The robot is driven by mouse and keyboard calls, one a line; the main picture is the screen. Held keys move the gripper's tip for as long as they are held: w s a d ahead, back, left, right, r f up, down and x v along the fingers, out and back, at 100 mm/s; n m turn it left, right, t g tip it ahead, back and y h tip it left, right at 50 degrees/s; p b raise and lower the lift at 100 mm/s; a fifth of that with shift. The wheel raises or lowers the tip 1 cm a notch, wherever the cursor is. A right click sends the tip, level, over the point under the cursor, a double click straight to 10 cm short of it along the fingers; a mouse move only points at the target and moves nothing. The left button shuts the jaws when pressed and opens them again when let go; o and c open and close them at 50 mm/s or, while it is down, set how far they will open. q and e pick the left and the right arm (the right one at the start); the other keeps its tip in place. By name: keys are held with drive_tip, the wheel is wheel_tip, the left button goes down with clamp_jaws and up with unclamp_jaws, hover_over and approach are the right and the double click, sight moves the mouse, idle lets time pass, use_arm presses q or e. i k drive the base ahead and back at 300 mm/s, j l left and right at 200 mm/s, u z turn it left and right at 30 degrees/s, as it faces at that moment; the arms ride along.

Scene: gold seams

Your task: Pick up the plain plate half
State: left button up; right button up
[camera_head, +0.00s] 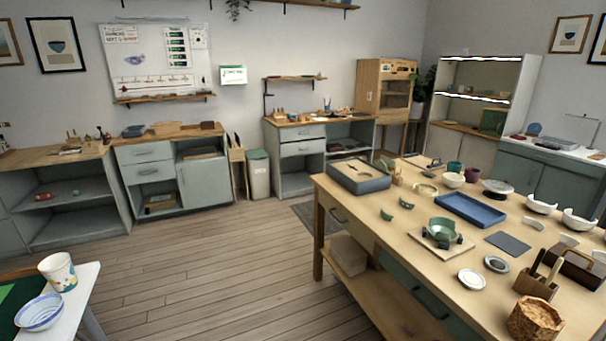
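Neither of my grippers is in view. A wooden worktable (400,268) on the right holds many small ceramic pieces. Small pale pieces lie near its right side: one white curved piece (533,223) and another (569,240) further front. Either could be a plate half; they are too small to tell which is plain. Two small round dishes lie nearer the front: a white one (472,279) and one with a dark centre (497,264). Two white bowls (541,204) (580,220) stand at the right.
A white side table (75,300) stands lower left.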

sight(390, 162)
drive_tip(key=i+j+u, duration=0.1)
drive_tip(key=i, duration=0.5)
drive_tip(key=i+u, duration=0.15)
drive_tip(key=i, duration=0.4)
drive_tip(key=i+u, duration=0.1)
drive_tip(key=i, duration=0.5)
drive_tip(key=i+u, duration=0.1)
drive_tip(key=i, duration=0.45)
drive_tip(key=i+l+u, duration=0.15)
drive_tip(key=i, duration=0.45)
drive_tip(key=i+l+u, duration=0.1)
drive_tip(key=i, duration=0.45)
drive_tip(key=i+z, duration=0.15)
drive_tip(key=i, duration=0.6)
drive_tip(key=i+j+z, duration=0.15)
drive_tip(key=i, duration=0.55)
drive_tip(key=i+z, duration=0.2)
drive_tip(key=z, duration=0.2)
drive_tip(key=i+z, duration=0.2)
drive_tip(key=z, duration=0.25)
drive_tip(key=i+z, duration=0.2)
drive_tip(key=z, duration=0.2)
drive_tip(key=i+j+z, duration=0.1)
drive_tip(key=z, duration=0.3)
drive_tip(key=i+j, duration=0.05)
